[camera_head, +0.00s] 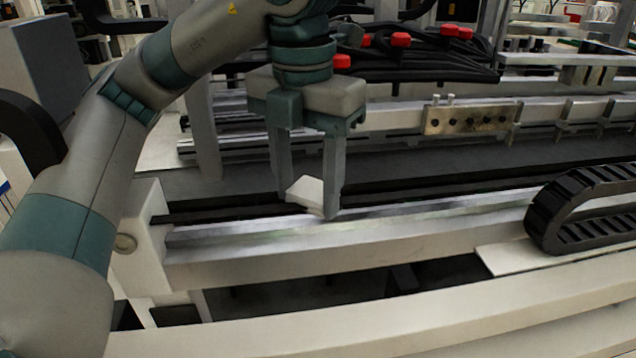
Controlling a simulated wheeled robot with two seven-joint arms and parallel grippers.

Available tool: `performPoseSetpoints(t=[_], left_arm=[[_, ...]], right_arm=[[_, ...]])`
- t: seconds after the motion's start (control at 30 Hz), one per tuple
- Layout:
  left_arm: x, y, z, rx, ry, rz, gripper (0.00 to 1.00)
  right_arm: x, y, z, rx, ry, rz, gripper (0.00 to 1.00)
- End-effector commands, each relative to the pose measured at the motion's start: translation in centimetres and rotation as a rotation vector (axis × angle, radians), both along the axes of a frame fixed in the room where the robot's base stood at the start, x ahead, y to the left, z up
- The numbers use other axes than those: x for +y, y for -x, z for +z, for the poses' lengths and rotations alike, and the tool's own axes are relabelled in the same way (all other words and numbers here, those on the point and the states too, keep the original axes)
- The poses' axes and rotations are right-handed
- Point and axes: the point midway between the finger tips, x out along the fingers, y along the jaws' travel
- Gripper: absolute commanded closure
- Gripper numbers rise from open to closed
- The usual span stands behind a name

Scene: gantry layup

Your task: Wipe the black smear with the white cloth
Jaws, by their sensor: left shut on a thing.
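My left gripper (307,200) points down over the metal rail in the middle of the view. It is shut on the white cloth (306,192), a small folded pad between its fingertips. The cloth is at or just above the top of the rail (390,218); I cannot tell whether it touches. I cannot make out the black smear; dark streaks along the rail's top are too unclear to tell apart from shading. My right gripper is not in view.
A black cable chain (580,212) lies at the right end of the rail. A pale beam (420,325) runs along the front. Behind are a dark channel, a second rail with a brass-coloured plate (470,118), and black hoses with red caps (400,40).

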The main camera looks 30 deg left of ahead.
Motion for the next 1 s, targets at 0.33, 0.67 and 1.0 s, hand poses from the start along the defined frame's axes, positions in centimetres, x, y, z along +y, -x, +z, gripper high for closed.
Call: performPoseSetpoints(t=[0.33,0.67,1.0], left_arm=[[0.1,0.0,0.4,0.001,0.001,0.001,0.73],[0.0,0.0,3.0,-0.002,0.000,-0.001,0.73],[0.0,0.0,3.4,-0.003,0.000,-0.001,0.73]], right_arm=[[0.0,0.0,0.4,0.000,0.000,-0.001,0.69],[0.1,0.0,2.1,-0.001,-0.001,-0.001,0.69],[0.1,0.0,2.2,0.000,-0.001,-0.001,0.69]])
